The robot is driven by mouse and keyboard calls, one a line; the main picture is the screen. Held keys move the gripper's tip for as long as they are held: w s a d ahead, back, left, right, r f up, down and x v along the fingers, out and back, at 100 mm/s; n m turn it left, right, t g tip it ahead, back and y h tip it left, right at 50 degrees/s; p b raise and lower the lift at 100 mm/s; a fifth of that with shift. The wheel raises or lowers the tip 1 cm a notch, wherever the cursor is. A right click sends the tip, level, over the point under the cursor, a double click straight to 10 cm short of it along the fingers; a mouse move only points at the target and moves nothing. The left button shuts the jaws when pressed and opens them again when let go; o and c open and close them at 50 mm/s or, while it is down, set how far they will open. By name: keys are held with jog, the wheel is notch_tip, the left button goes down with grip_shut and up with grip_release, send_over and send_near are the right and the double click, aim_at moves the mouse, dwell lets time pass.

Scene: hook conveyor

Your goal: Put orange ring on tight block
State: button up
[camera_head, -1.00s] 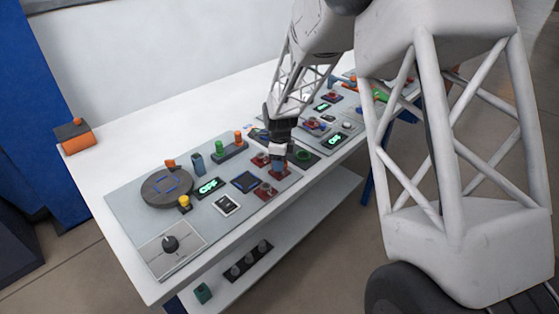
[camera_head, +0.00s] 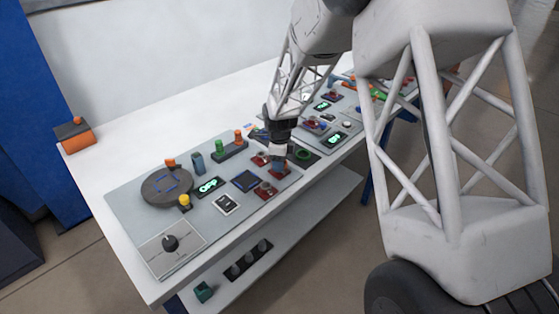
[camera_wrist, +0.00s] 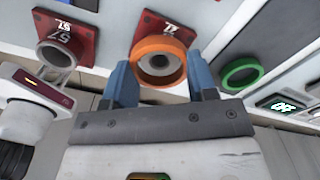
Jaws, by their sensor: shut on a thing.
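The orange ring (camera_wrist: 148,73) is between the two blue fingers of my gripper (camera_wrist: 160,66) in the wrist view. My gripper is shut on it. Directly behind the ring is a red block (camera_wrist: 168,27) with a white number label. A grey round part shows through the ring's opening; I cannot tell whether the ring is around it or only in front of it. Another red block (camera_wrist: 68,32), marked 57, has a grey round part and sits to the left. In the head view my gripper (camera_head: 279,163) is low over the red blocks. Which block is the tight one is unclear.
A green ring (camera_wrist: 241,73) lies to the right in the wrist view. In the head view a dark turntable (camera_head: 168,188), lit displays and a peg stand (camera_head: 230,151) are on the grey board.

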jog(key=shift+f, duration=0.9)
dwell(7.1)
